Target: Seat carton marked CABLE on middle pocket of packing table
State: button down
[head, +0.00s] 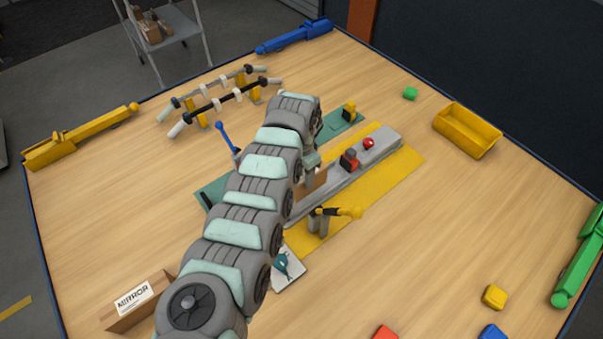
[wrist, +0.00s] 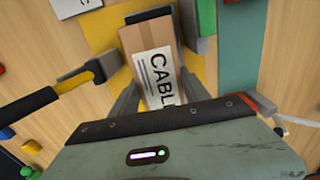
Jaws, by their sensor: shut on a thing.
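The carton marked CABLE (wrist: 147,42) is brown with a white label and sits between the two fingers of my gripper (wrist: 157,88) in the wrist view. My gripper is shut on it. In the head view a brown side of the carton (head: 312,184) shows beside my gripper, at the long grey fixture (head: 347,175); my arm hides the rest. In the wrist view grey blocks stand left (wrist: 104,66) and right (wrist: 203,46) of the carton. I cannot tell whether the carton touches the surface below. The middle pocket cannot be made out.
A yellow mat (head: 398,178) and a teal mat (head: 335,130) flank the fixture. A black-and-yellow lever (head: 338,212) stands close in front. A MIRROR carton (head: 137,302) lies front left. A yellow bin (head: 467,130) stands at right.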

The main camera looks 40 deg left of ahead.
jog(key=shift+f+b, duration=1.85)
jog(key=shift+f, duration=0.95)
jog(key=shift+c, duration=2.2)
grip_release()
notch_tip(320, 180, up, 11)
jog(key=shift+f+p, duration=0.1)
jog(key=shift+p, duration=0.45)
